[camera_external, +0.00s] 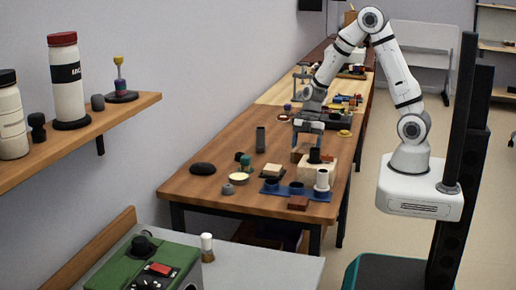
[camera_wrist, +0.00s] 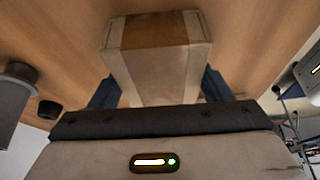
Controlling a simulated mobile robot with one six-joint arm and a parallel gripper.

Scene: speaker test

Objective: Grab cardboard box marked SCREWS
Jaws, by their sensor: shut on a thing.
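A tan cardboard box (camera_wrist: 155,68) with a browner band of tape along its middle shows in the wrist view. It sits between the two dark blue fingers of my gripper (camera_wrist: 160,88), which is shut on it. No SCREWS marking can be read on the faces in view. In the external view my gripper (camera_external: 308,140) is low over the middle of the wooden table, pointing down. The held box is small and partly hidden there, and I cannot tell whether it touches the tabletop.
On the wooden table (camera_external: 225,160), a blue tray (camera_external: 283,190) with dark cups, a white cylinder (camera_external: 322,179) and a pale block (camera_external: 318,168) stand close in front of my gripper. A dark upright block (camera_external: 261,139) stands to the left. The table's left part has bare room.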

